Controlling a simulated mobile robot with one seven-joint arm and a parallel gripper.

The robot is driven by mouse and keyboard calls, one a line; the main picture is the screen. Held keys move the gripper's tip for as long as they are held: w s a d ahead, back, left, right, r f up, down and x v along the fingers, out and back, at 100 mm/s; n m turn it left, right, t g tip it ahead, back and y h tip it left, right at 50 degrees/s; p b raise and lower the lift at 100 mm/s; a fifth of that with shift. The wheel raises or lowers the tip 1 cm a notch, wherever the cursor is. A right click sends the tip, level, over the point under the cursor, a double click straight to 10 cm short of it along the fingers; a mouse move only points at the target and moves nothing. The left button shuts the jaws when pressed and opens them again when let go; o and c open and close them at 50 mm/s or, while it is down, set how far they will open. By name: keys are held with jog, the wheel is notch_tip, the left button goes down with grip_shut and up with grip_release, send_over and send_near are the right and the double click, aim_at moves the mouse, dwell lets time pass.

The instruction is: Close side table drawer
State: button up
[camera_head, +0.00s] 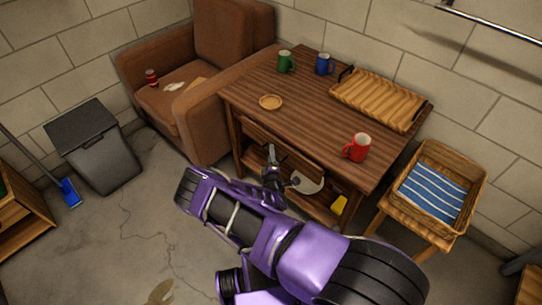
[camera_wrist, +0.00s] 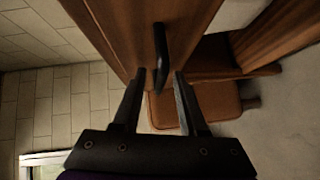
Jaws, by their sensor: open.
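The wooden side table (camera_head: 300,95) stands against the wall in the head view. Its drawer front (camera_head: 258,133) faces me, partly hidden by my gripper and arm; I cannot tell how far out the drawer is. In the wrist view, the brown wooden drawer front (camera_wrist: 115,30) fills the upper middle, with a dark bar handle (camera_wrist: 160,45) on it. My gripper (camera_head: 270,157) is at the drawer front, and it also shows in the wrist view (camera_wrist: 159,75). Its fingers are apart, with the handle's lower end appearing between the tips. Contact cannot be made out.
On the tabletop are a wavy wooden tray (camera_head: 380,100), a red mug (camera_head: 357,148), a green mug (camera_head: 285,62), a blue mug (camera_head: 324,64) and a small bowl (camera_head: 270,102). A brown armchair (camera_head: 190,120) adjoins the left; a wicker basket (camera_head: 413,213) stands right.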

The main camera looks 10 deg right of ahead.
jog(key=shift+c, duration=0.3)
grip_shut()
dwell(1.2)
